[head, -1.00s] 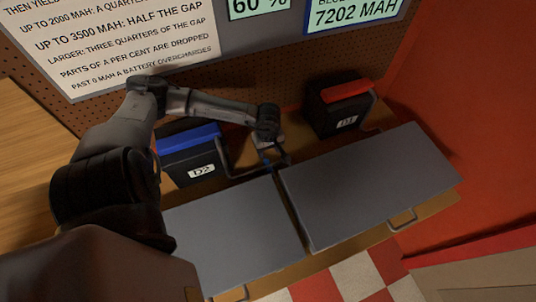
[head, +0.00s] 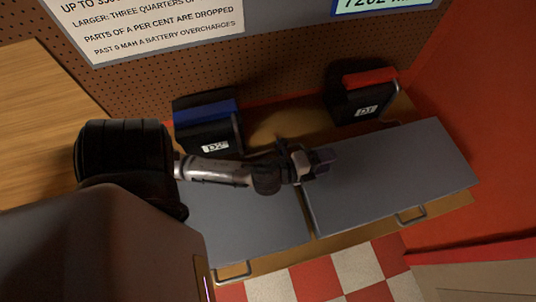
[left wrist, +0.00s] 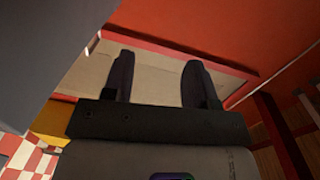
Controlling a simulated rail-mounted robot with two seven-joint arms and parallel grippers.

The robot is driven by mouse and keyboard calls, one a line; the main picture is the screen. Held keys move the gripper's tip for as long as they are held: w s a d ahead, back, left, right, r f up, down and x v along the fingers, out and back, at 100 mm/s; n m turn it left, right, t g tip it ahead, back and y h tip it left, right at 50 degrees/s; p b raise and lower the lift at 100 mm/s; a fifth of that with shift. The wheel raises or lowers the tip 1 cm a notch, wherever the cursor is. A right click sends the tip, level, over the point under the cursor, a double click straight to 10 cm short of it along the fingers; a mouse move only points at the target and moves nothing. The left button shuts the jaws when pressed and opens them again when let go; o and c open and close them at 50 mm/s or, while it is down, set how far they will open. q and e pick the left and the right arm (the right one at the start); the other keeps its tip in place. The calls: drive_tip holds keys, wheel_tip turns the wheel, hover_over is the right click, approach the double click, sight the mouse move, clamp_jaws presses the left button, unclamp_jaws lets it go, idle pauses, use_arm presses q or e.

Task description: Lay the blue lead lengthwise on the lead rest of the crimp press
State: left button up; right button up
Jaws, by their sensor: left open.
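My left gripper (head: 322,158) is above the grey tops near the gap between them, pointing right in the head view. In the left wrist view its two dark fingers (left wrist: 160,82) stand wide apart with nothing between them. I cannot make out the blue lead in either view now. I cannot make out the crimp press or its lead rest either. My right gripper is not in view.
A black box D2 with a blue top (head: 207,108) and a black box D1 with a red top (head: 370,78) stand at the back. Two grey flat tops, left (head: 250,225) and right (head: 400,175), have handles in front. A red wall (head: 480,100) closes the right side.

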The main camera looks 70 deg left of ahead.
use_arm(q)
drive_tip(key=s+f+n+g+y, duration=0.2)
drive_tip(key=s+f+n+g, duration=0.5)
drive_tip(key=n, duration=0.3)
drive_tip(key=shift+s+f+n+g, duration=0.4)
drive_tip(key=shift+s+g, duration=0.1)
drive_tip(key=shift+s, duration=0.15)
drive_tip(key=shift+o, duration=0.4)
drive_tip(key=s+d+f+n+g, duration=0.1)
drive_tip(key=s, duration=0.1)
drive_tip(key=s+d+f+n+g+h, duration=0.1)
drive_tip(key=s+d+g, duration=0.1)
drive_tip(key=s, duration=0.1)
drive_tip(key=s+d+f+n+g+h, duration=0.1)
drive_tip(key=s+g, duration=0.1)
drive_tip(key=s, duration=0.1)
drive_tip(key=shift+d+n, duration=0.15)
drive_tip(key=shift+n, duration=0.25)
drive_tip(key=shift+s+d+g, duration=0.3)
drive_tip(key=shift+s, duration=0.2)
drive_tip(key=shift+w, duration=0.1)
